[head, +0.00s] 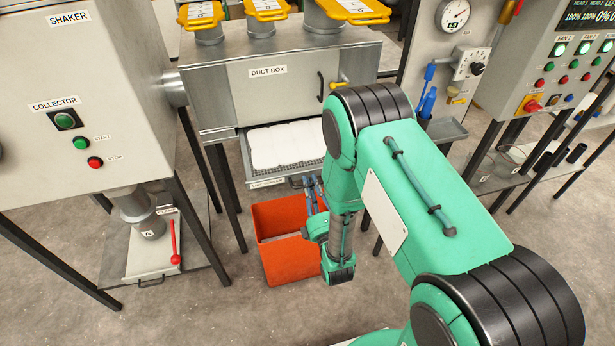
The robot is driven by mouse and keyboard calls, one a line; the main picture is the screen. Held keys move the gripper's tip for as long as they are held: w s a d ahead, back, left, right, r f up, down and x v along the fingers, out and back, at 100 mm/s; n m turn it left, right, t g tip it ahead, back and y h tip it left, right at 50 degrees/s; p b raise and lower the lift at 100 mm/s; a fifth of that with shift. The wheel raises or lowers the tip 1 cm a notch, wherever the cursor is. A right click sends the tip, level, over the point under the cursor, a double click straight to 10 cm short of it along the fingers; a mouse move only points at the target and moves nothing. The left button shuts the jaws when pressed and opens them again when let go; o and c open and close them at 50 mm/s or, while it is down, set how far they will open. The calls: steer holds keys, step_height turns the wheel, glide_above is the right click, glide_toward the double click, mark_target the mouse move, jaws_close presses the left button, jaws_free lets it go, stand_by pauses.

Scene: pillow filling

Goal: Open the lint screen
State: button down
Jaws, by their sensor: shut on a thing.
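The lint screen (268,174) is a wire-mesh tray under the duct box (285,92). It stands pulled out toward me, with its labelled front edge well forward of the box. A thick white lint layer (285,144) lies on the mesh. My gripper (310,183) is at the right part of the tray's front edge, pointing away from me, and is shut on the lint screen's handle. The handle is mostly hidden by the fingers, and my arm covers the tray's right end.
An orange bin (290,262) stands on the floor below the tray front, close under my gripper. The collector cabinet (85,100) is at the left, and a gauge panel (440,60) and control console (545,60) are at the right. Bare floor lies in front of the bin.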

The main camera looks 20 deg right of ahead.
steer(key=shift+s+f, duration=0.2)
steer(key=shift+s, duration=0.1)
steer(key=c, duration=1.8)
jaws_free()
steer(key=shift+w, duration=0.1)
steer(key=shift+r, duration=0.1)
steer(key=s+f, duration=0.2)
steer(key=s, duration=0.9)
steer(key=shift+s+f, duration=0.2)
steer(key=shift+s, duration=0.2)
